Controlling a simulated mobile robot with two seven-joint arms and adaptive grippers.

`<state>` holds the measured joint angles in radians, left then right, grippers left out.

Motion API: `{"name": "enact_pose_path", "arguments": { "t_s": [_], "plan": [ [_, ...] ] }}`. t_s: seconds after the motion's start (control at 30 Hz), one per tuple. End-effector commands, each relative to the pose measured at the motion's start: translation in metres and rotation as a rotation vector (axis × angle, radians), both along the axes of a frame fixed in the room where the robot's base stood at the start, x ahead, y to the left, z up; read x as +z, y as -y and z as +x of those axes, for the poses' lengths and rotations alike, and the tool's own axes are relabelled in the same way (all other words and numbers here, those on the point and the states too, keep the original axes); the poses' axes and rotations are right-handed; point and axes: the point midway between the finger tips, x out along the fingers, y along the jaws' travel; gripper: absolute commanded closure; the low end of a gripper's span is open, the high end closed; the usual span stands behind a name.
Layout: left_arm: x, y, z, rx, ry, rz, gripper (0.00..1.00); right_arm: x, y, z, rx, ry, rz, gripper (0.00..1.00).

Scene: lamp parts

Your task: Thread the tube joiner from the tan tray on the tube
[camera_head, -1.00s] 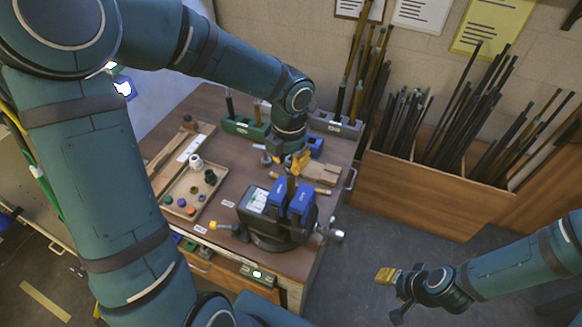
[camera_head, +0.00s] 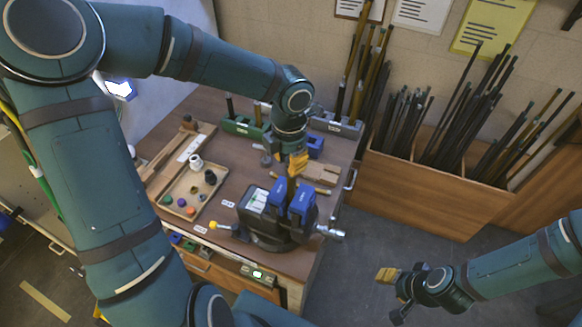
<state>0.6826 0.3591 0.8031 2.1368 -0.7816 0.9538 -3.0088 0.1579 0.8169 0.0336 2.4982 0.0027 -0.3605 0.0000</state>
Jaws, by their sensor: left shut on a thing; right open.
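My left gripper (camera_head: 297,166) points down just above the vise with blue jaws (camera_head: 290,197), at the front right of the table. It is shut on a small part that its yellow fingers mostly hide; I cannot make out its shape. A thin brownish piece, perhaps the tube (camera_head: 292,186), shows between the fingers and the jaws; I cannot tell whether it touches the held part. The tan tray (camera_head: 176,212) lies left of the vise with several small white, black, brown and coloured parts in it. My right gripper (camera_head: 388,275) is open and empty, over the floor at the right.
A green block (camera_head: 243,127) and a grey block (camera_head: 335,125) stand at the table's back. A wooden board (camera_head: 320,173) lies behind the vise. A long wooden rack (camera_head: 425,198) with many dark rods stands right of the table. The floor before it is clear.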

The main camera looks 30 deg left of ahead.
Motion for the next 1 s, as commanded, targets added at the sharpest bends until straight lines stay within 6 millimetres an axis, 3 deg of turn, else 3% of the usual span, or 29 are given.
{"name": "enact_pose_path", "arguments": {
  "t_s": [0.2, 0.23, 0.3, 0.73, 1.0],
  "plan": [
    [-0.004, -0.001, -0.003, -0.075, -0.012, -0.006, 1.00, -0.001, 0.000, 0.000, 0.000, 0.000, 0.000, 0.53],
    [-0.003, 0.000, -0.002, -0.078, -0.009, -0.003, 0.65, -0.001, 0.000, 0.000, 0.000, 0.000, 0.000, 0.53],
    [-0.003, 0.000, -0.002, -0.076, -0.008, -0.001, 0.40, -0.001, 0.000, 0.000, 0.000, 0.000, 0.000, 0.53],
    [0.003, 0.000, 0.000, -0.075, -0.002, -0.001, 0.40, 0.000, 0.000, 0.000, 0.000, 0.000, 0.000, 0.53],
    [0.031, -0.001, 0.000, -0.072, -0.002, 0.000, 0.40, 0.000, 0.000, 0.000, 0.000, 0.000, 0.000, 0.53]
  ]
}}
